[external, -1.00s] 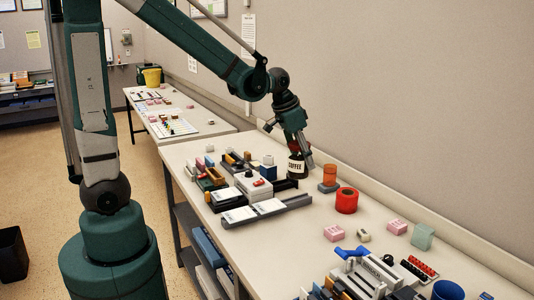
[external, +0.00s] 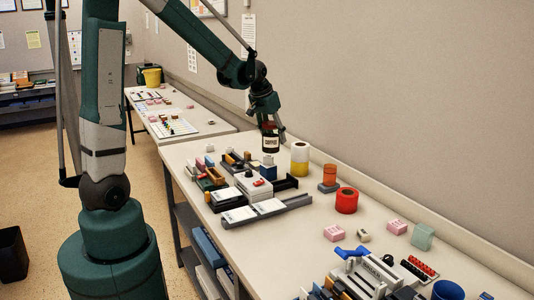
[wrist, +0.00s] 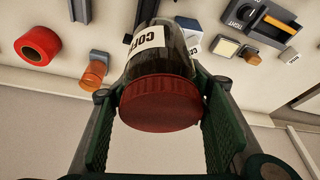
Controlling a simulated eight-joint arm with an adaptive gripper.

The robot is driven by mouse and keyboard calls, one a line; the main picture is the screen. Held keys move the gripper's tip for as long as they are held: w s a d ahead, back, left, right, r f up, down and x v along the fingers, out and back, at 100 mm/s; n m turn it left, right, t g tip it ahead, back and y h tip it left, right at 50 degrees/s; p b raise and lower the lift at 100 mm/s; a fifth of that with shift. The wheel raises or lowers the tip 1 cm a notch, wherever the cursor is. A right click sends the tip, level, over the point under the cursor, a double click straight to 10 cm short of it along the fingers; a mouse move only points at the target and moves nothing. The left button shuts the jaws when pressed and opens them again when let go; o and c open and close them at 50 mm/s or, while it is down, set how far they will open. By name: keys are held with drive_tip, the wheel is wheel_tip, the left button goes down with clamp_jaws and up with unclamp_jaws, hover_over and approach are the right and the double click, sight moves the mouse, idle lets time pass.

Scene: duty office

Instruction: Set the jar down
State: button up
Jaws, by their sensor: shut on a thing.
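The coffee jar (external: 270,144) is dark, with a white label and a red lid, and is upright in the external view. My gripper (external: 271,127) is shut around its upper part from above. In the wrist view the red lid (wrist: 160,102) sits between the two green finger pads, and the label (wrist: 146,43) shows beyond it. The jar appears to be above the far part of the near table (external: 310,222), left of a yellow and white cylinder (external: 299,158). Its base is hidden in the wrist view, so I cannot tell the exact gap below it.
An orange and grey stacked piece (external: 329,178) and a red roll (external: 346,201) stand right of the yellow cylinder. Grey trays and a white box (external: 253,187) crowd the table's left side. Bare tabletop lies in front of the red roll. The wall runs behind.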

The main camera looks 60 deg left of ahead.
drive_tip(key=s+a+n+g+y, duration=0.1)
drive_tip(key=s+a+n, duration=0.3)
drive_tip(key=a, duration=1.1)
drive_tip(key=s+a+n+y, duration=0.15)
drive_tip(key=s+a, duration=0.35)
drive_tip(key=a, duration=1)
drive_tip(key=s+a+f+n+g+p, duration=0.2)
drive_tip(key=s+a+n, duration=0.3)
drive_tip(key=s+a, duration=1.2)
drive_tip(key=shift+t+y, duration=0.3)
drive_tip(key=shift+y, duration=0.05)
drive_tip(key=shift+w+x, duration=0.2)
drive_tip(key=shift+x, duration=0.75)
drive_tip(key=shift+w+x, duration=0.2)
drive_tip(key=shift+x, duration=0.7)
drive_tip(key=shift+w+x, duration=0.15)
drive_tip(key=shift+x, duration=0.8)
drive_tip(key=shift+f, duration=2.85)
drive_tip(key=shift+f, duration=2.05)
